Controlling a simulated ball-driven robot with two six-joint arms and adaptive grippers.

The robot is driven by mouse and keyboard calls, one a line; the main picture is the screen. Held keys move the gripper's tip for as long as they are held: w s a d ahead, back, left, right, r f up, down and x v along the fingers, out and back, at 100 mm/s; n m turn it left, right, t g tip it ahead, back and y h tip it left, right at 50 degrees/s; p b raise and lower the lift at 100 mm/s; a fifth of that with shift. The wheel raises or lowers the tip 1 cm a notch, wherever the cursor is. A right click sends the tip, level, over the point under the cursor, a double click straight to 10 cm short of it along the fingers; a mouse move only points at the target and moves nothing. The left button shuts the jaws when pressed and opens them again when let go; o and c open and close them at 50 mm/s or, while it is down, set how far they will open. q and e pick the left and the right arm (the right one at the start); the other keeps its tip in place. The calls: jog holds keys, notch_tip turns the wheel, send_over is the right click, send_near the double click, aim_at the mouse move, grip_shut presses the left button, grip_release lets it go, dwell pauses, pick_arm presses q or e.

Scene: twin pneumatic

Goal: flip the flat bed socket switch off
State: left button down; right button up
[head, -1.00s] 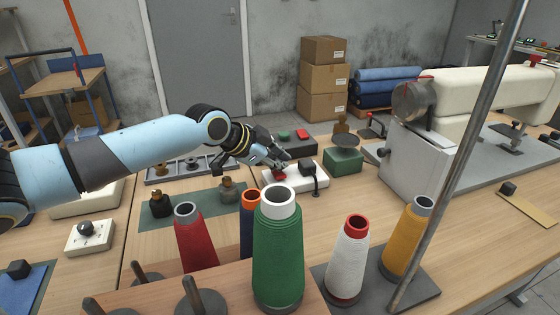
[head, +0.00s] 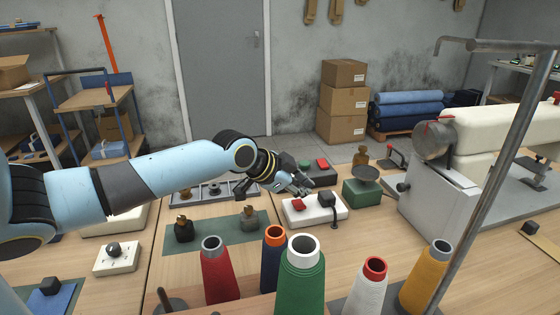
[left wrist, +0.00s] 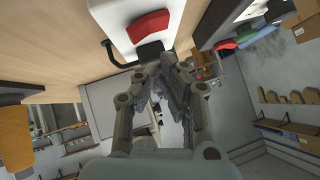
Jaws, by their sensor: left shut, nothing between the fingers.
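A white socket block (head: 325,214) lies on the table, with a red rocker switch (head: 298,204) at its left end and a black plug (head: 327,198) with a cable at its right. My left gripper (head: 302,189) is shut and empty, just above and behind the switch in the head view; whether it touches the block is unclear. The left wrist view shows the socket block (left wrist: 120,33), red switch (left wrist: 148,23) and black plug (left wrist: 151,51) beyond the closed fingertips (left wrist: 166,68), with a gap in the picture between fingers and switch. The switch's position is hard to tell. My right gripper is not in view.
A green scale (head: 362,193) stands right of the socket and a dark box with green and red buttons (head: 318,170) behind it. Thread cones, including a green one (head: 300,270), stand in front. A sewing machine (head: 440,190) is at the right.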

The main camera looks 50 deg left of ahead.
pick_arm(q)
notch_tip(320, 180, up, 3)
jog(key=shift+f+p, duration=0.1)
jog(key=shift+p, duration=0.6)
jog(key=shift+s+a+r, duration=0.2)
jog(key=shift+s+a, duration=0.05)
jog(key=shift+s, duration=0.2)
jog(key=shift+s+a+r, duration=0.2)
jog(key=shift+s+a, duration=0.05)
jog(key=shift+s, duration=0.2)
jog(key=a+p+v, duration=0.1)
jog(key=v, duration=0.6)
jog(key=shift+w+a+r, duration=0.2)
jog(key=shift+w+r, duration=0.05)
jog(key=shift+w, duration=0.05)
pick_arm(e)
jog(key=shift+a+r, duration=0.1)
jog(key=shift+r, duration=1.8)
